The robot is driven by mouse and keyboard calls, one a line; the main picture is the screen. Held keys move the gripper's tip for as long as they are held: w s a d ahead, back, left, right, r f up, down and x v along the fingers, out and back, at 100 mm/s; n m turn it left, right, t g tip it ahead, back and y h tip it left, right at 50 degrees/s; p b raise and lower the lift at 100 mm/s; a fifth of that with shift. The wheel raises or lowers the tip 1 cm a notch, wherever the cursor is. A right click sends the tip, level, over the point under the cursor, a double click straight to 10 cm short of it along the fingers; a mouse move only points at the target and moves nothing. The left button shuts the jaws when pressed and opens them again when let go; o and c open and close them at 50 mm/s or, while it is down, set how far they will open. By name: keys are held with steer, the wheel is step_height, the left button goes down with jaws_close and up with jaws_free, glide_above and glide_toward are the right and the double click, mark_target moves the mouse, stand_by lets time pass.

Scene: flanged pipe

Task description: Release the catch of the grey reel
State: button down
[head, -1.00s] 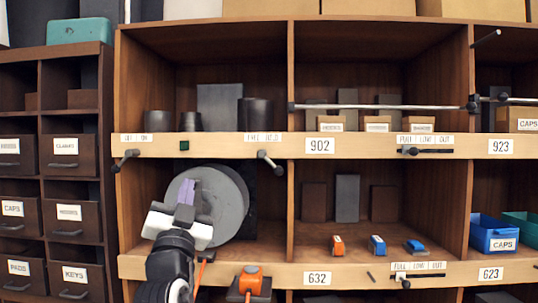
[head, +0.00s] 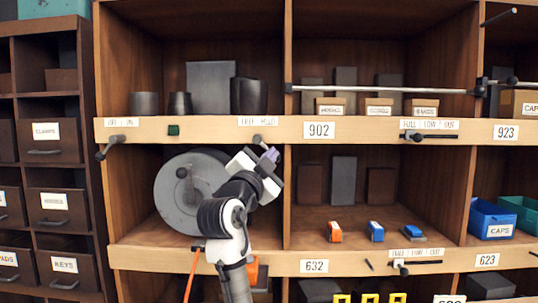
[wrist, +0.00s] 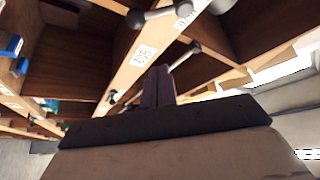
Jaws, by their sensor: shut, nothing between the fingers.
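The grey reel (head: 178,208) stands upright in the upper-left open bay below the 902 rail in the head view. My arm hides its right part. A dark knob shows on its face. A lever (head: 258,139) is on the rail above it, below a label that seems to read FREE HOLD (head: 258,121). My gripper (head: 270,154) is just below and right of that lever's visible end. Its purple fingers are shut and empty. Whether they touch the lever cannot be told. The fingers also show in the wrist view (wrist: 158,88), with lever handles (wrist: 150,17) nearby.
Another lever (head: 112,142) sits at the rail's left end, near a green square (head: 173,130). An upright divider (head: 287,190) stands right of the gripper. Orange (head: 334,232) and blue blocks (head: 376,231) lie in the neighbouring bay, which has free room above them.

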mark_target(267, 148)
steer(key=p+x, duration=0.4)
steer(key=x, duration=0.5)
steer(key=shift+w+a+f+p, duration=0.1)
steer(key=shift+a+f+p, duration=0.4)
steer(key=shift+a+f, duration=1)
steer(key=shift+a+m+b, duration=0.1)
steer(key=shift+m+b, duration=0.2)
steer(key=shift+a+f+m+b, duration=0.1)
steer(key=shift+f+m+b, duration=0.05)
steer(key=shift+m+b, duration=0.15)
